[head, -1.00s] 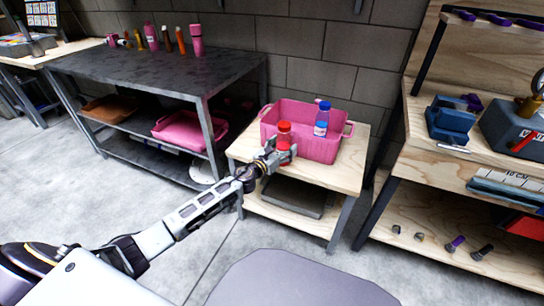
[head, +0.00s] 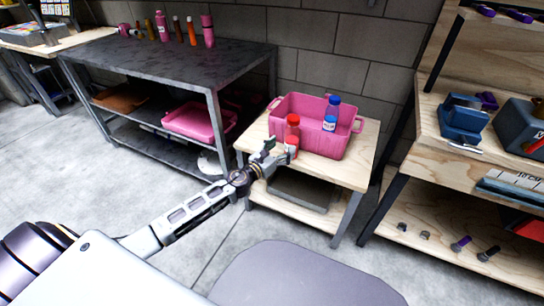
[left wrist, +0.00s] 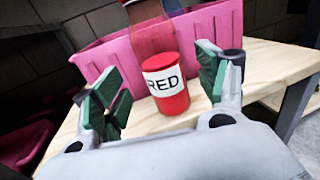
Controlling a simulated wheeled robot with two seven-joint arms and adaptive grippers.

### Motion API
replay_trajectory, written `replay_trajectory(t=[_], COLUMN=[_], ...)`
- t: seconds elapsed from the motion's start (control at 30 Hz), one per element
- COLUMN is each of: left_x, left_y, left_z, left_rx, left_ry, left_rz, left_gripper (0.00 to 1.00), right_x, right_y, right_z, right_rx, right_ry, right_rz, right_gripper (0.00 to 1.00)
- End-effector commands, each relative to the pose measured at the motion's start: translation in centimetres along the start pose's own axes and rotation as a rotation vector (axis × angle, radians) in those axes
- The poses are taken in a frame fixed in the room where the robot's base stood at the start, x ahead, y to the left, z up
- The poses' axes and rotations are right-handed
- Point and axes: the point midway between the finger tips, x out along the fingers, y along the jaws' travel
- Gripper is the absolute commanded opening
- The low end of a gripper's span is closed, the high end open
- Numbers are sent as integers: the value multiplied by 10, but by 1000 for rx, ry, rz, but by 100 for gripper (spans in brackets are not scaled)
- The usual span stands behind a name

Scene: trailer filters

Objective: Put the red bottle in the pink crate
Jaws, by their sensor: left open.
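A translucent red bottle (head: 292,131) with a red cap stands at the front left of the pink crate (head: 318,142).
The small wooden table (head: 345,172) has a bare strip at the front. A dark workbench (head: 165,62) with bottles stands left; a wooden shelf unit (head: 450,165) stands right.

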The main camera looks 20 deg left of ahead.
Motion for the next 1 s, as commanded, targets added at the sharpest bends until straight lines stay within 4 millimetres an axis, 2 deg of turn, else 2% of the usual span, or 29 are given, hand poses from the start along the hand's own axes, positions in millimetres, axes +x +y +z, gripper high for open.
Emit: replay_trajectory(t=[0.6,1.0], left_x=[-42,-55], left_y=[0,0], left_z=[-1,0], left_rx=[-2,1], left_ry=[1,0], left_rz=[-1,0], left_gripper=[73,73], right_x=[1,2], right_y=[0,0], right_z=[1,5], right_rx=[1,4], right_ry=[0,-5], right_rz=[-1,-3], right_gripper=[77,77])
